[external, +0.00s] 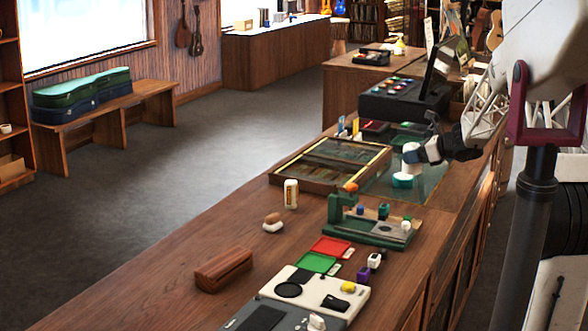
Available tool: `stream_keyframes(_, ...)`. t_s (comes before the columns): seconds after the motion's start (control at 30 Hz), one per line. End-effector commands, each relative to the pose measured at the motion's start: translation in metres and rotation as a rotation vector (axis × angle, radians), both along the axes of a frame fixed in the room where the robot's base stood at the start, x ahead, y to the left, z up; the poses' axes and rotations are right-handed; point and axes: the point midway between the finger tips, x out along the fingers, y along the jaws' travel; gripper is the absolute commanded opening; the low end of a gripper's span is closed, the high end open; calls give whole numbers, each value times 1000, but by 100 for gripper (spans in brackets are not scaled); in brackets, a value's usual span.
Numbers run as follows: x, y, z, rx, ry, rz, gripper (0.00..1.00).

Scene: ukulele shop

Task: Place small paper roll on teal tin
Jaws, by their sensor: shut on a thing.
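The small paper roll (408,167) is a white upright cylinder at the right of the counter. My gripper (417,154) comes in from the right and is shut on the roll, with its dark fingers partly covering it. The teal tin (402,181), a short round tin with a pale top, stands directly below the roll on the glass part of the counter. The roll's lower end meets the tin's top in the picture. I cannot tell whether they touch or a small gap is left.
A wood-framed glass display case (330,163) lies left of the tin. A green tool stand (370,232) is nearer the camera. A black console (402,104) with coloured buttons and a dark screen stands behind.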

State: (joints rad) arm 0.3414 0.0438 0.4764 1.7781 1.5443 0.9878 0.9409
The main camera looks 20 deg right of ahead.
Motion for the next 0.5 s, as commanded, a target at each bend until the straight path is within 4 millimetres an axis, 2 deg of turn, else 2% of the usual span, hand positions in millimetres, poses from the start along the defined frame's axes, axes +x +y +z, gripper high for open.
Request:
stream_keyframes(0.3, 43, -6, -4, -1, -1, 0, 37)
stream_keyframes(0.5, 64, -10, -6, -1, -1, -1, 37)
